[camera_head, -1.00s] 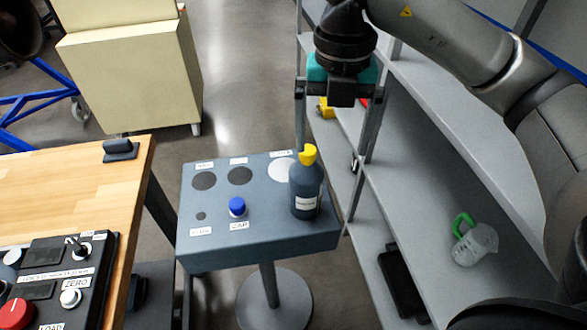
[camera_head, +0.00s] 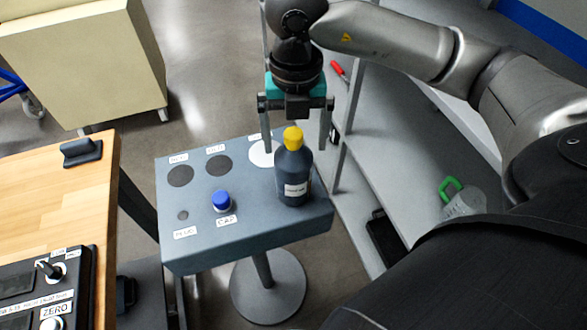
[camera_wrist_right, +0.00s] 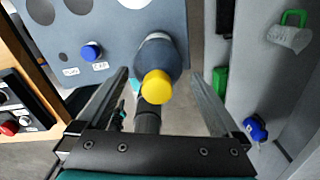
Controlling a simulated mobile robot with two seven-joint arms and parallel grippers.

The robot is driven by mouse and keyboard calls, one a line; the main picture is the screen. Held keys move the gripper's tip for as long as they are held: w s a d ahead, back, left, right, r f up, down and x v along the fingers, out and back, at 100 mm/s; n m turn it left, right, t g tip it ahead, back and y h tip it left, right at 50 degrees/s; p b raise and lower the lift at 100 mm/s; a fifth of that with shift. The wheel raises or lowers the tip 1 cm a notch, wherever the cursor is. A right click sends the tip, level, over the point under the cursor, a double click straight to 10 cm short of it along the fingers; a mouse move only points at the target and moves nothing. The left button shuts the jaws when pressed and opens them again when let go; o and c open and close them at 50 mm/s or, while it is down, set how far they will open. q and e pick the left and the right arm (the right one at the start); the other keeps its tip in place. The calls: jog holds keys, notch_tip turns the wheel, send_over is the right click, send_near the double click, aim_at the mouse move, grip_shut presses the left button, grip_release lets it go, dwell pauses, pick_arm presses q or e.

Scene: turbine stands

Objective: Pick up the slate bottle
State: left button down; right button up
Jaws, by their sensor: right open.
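The slate bottle (camera_head: 294,175) has a yellow cap and a white label. It stands upright at the right end of the small grey stand (camera_head: 240,248). My right gripper (camera_head: 296,145) is open above it, pointing down, with its fingers to either side of the bottle's top in the head view. In the right wrist view the bottle (camera_wrist_right: 160,58) lies between the two open fingers (camera_wrist_right: 158,85), its yellow cap toward the camera. I see no contact between fingers and bottle. My left gripper is not in view.
A blue cap (camera_head: 221,201) sits on the stand, left of the bottle. A wooden table (camera_head: 75,195) with a control box (camera_head: 45,285) is at the left. Grey shelves (camera_head: 400,150) with a green-handled jug (camera_head: 462,198) stand close at the right.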

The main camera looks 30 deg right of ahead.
aim_at(293, 159)
notch_tip(293, 159, down, 6)
jog(key=shift+a+r, duration=0.15)
dwell(0.3)
jog(key=shift+w, duration=0.1)
grip_shut()
dwell(0.6)
